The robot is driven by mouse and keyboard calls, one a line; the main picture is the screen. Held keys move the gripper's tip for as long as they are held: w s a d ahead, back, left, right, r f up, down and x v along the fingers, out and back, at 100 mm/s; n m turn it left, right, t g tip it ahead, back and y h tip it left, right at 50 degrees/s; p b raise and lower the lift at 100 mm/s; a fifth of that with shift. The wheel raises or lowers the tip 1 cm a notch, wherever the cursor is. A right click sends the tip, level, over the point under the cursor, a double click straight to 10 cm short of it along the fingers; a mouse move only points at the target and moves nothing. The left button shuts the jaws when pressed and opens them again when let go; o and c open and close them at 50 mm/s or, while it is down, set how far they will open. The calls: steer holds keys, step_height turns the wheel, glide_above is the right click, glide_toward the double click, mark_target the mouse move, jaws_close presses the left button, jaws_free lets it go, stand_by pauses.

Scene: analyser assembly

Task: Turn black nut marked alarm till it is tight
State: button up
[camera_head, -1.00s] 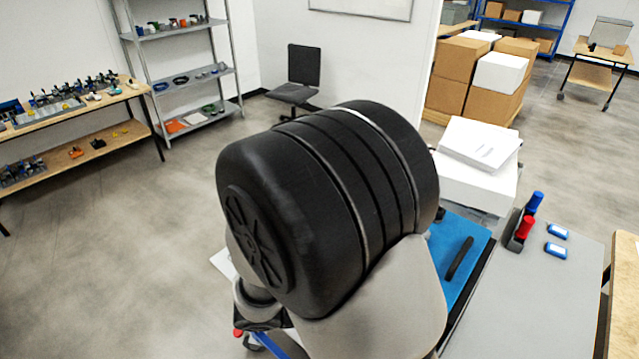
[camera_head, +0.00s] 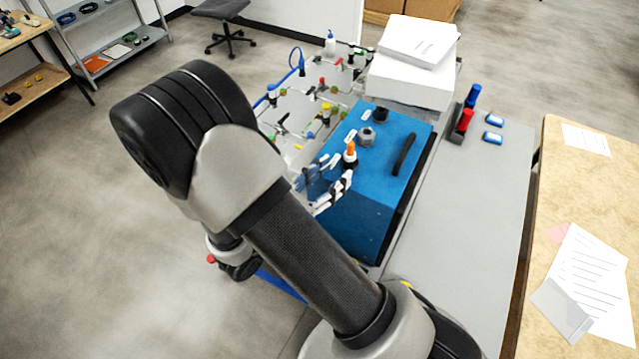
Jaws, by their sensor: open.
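A blue box-shaped analyser (camera_head: 367,205) stands on the grey bench, right of my arm. On its top are a black round part (camera_head: 381,114) at the back and a dark grey nut-like fitting (camera_head: 367,137) nearer to me. Small white labels lie beside them. Their words are too small to read, so I cannot tell which part is marked alarm. An orange-tipped part (camera_head: 350,152) stands at the box's left edge. My gripper (camera_head: 342,170), pale and dark fingers partly hidden behind my arm, is open beside that edge, apart from the black part and the grey fitting.
A black handle (camera_head: 404,155) rises from the box's right side. White boxes with papers (camera_head: 412,75) stand behind it. Tubing and small valves (camera_head: 310,92) fill the area at the left.

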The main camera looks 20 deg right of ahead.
mark_target(344, 166)
steer(key=shift+x, duration=2.65)
steer(key=shift+c, duration=0.2)
